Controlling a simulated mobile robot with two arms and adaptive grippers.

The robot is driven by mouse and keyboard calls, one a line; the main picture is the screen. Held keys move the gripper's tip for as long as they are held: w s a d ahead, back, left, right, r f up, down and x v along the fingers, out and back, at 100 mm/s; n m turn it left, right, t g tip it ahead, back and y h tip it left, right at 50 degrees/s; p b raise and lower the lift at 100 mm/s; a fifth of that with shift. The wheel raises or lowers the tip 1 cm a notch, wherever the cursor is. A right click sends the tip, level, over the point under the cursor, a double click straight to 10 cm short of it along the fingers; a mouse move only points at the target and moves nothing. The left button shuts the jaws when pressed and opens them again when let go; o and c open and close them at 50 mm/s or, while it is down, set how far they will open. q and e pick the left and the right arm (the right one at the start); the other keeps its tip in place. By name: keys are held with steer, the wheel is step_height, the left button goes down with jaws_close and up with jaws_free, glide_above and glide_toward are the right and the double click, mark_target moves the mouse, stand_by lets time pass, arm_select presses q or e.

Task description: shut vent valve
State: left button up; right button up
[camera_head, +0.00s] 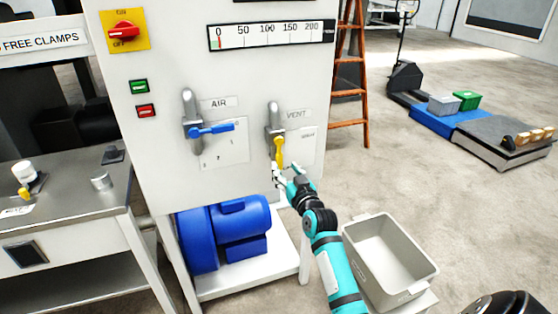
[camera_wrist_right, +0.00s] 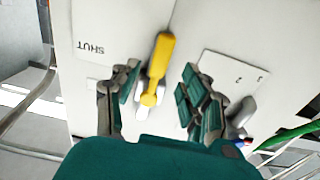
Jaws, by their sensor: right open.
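My right gripper (camera_head: 284,173) is at the lever's lower end, in front of the panel. In the right wrist view the yellow lever (camera_wrist_right: 161,60) runs between the two spread fingers of my right gripper (camera_wrist_right: 155,98), with gaps on both sides. A SHUT label (camera_wrist_right: 91,47) is on the plate beside it. My left gripper is out of the picture.
The air valve's blue lever (camera_head: 212,129) points right, left of the vent valve. A blue motor (camera_head: 222,232) sits below the panel. A grey bin (camera_head: 424,272) stands right of my right arm. An orange ladder (camera_head: 349,92) stands behind.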

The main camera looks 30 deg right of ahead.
mark_target(280, 161)
steer(key=x, duration=0.6)
jaws_close()
stand_by(0.4)
